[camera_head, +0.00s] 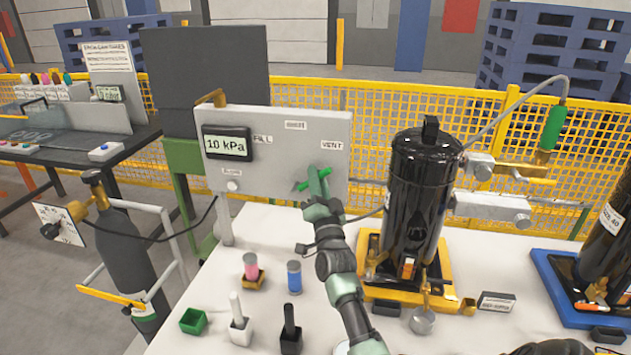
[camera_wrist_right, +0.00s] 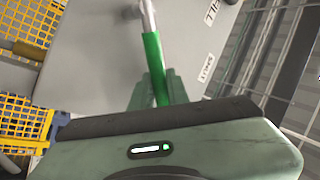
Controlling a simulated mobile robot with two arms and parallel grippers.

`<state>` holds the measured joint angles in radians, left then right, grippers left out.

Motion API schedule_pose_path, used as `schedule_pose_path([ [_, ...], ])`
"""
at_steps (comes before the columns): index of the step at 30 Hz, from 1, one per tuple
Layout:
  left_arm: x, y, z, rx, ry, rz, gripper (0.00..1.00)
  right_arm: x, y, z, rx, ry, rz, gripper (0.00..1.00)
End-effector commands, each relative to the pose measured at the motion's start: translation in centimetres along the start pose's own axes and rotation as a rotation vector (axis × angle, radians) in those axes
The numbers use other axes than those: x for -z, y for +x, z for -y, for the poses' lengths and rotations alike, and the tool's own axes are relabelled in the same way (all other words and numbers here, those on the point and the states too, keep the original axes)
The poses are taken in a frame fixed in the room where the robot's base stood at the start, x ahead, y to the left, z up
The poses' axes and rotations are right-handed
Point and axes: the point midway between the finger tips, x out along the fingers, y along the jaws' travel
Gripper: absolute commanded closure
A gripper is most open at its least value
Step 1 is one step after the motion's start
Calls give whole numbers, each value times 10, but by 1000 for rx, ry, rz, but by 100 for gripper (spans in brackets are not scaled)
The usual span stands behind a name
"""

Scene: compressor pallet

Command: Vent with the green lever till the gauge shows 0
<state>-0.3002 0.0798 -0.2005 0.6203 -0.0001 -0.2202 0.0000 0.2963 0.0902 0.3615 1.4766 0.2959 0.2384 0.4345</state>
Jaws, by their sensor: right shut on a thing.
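The grey panel (camera_head: 275,125) stands at the back of the white table, with a gauge (camera_head: 228,143) on its left that reads 10 kPa. The green lever (camera_head: 303,185) sits at the panel's right side, below the VENT label. My right gripper (camera_head: 318,183) is shut on the lever; its fingers cover part of it. In the right wrist view the green lever handle (camera_wrist_right: 152,58) runs up from between the fingers to a metal stem. My left gripper does not show in the head view.
A black compressor (camera_head: 420,195) stands on a yellow tray (camera_head: 385,293) right of my right arm. Small coloured holders, including a green box (camera_head: 193,321), stand on the table's front left. A grey cylinder (camera_head: 130,255) stands beside the table. A blue tray (camera_head: 560,300) is at right.

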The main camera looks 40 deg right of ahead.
Motion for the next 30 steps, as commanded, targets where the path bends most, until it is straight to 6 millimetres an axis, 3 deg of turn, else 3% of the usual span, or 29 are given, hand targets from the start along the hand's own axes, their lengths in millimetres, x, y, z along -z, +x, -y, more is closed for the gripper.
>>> schedule_pose_path([
  [9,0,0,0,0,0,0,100,-1,-1,-1,-2,2,3,100],
  [10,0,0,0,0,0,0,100,-1,-1,-1,-2,2,3,81],
  [11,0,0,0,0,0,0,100,-1,-1,-1,-2,2,2,75],
  [22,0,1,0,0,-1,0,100,-1,-4,-1,-1,1,1,75],
  [30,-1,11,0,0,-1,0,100,-3,-47,-2,-2,2,2,75],
])
